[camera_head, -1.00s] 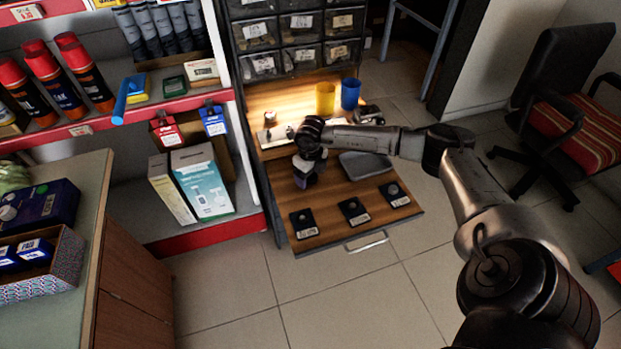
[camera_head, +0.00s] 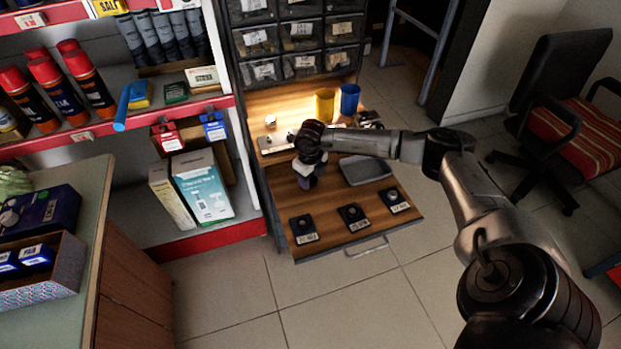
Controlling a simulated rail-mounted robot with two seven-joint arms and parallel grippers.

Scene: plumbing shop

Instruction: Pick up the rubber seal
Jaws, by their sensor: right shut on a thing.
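My right gripper (camera_head: 308,182) points down over the left part of the open wooden drawer (camera_head: 345,240). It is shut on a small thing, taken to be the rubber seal. The seal is too small and too hidden by the fingers to make out. Three dark square pieces with pale labels lie along the drawer's front: a left one (camera_head: 303,229), a middle one (camera_head: 353,216) and a right one (camera_head: 393,200). Each has a small round shape on top. My left gripper is not in view.
A grey tray (camera_head: 366,170) lies right of my gripper. A yellow cup (camera_head: 325,103) and a blue cup (camera_head: 349,98) stand behind, below the small-parts bins (camera_head: 303,65). Shelves with boxes (camera_head: 205,187) stand close on the left. The floor in front is clear.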

